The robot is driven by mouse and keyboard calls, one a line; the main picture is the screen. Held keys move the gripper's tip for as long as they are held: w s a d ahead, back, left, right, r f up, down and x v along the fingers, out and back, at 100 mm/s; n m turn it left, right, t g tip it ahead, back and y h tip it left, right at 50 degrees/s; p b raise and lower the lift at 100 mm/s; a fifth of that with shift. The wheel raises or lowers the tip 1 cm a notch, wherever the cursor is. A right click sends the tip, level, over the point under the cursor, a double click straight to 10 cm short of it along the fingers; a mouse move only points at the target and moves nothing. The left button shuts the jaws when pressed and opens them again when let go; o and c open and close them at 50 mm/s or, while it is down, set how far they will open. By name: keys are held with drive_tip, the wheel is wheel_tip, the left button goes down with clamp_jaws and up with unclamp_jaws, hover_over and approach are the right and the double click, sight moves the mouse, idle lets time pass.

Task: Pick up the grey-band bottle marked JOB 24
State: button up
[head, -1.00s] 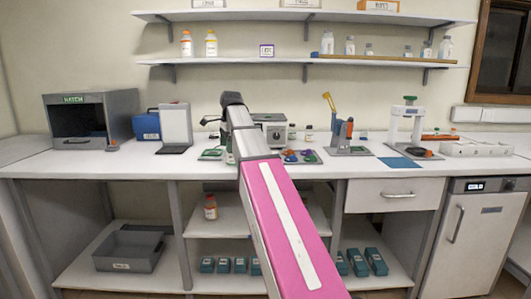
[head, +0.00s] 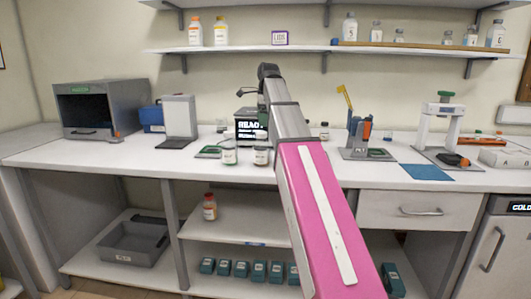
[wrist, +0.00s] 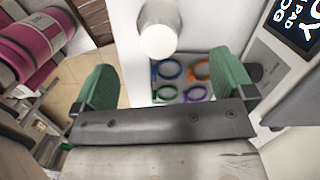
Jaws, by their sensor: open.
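Two small white bottles stand side by side on the bench in the head view, one on the left (head: 229,152) and one on the right (head: 261,154). Their labels are too small to read, so I cannot tell which is marked JOB 24 or has the grey band. In the wrist view, a round white bottle top (wrist: 158,38) shows beyond the span of my gripper (wrist: 167,85). My gripper's green fingers are wide apart with nothing held between them.
Coloured rings (wrist: 181,78) lie on the bench beyond my gripper. A dark display (head: 250,130) stands behind the bottles. An orange-and-blue stand (head: 362,137) and a blue mat (head: 427,172) are to the right. A bare stretch of bench (head: 110,157) is at left.

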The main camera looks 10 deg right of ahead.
sight(261, 140)
drive_tip(key=f, duration=0.9)
drive_tip(key=shift+a+f, duration=0.2)
drive_tip(key=shift+a, duration=0.2)
drive_tip(key=c, duration=1.2)
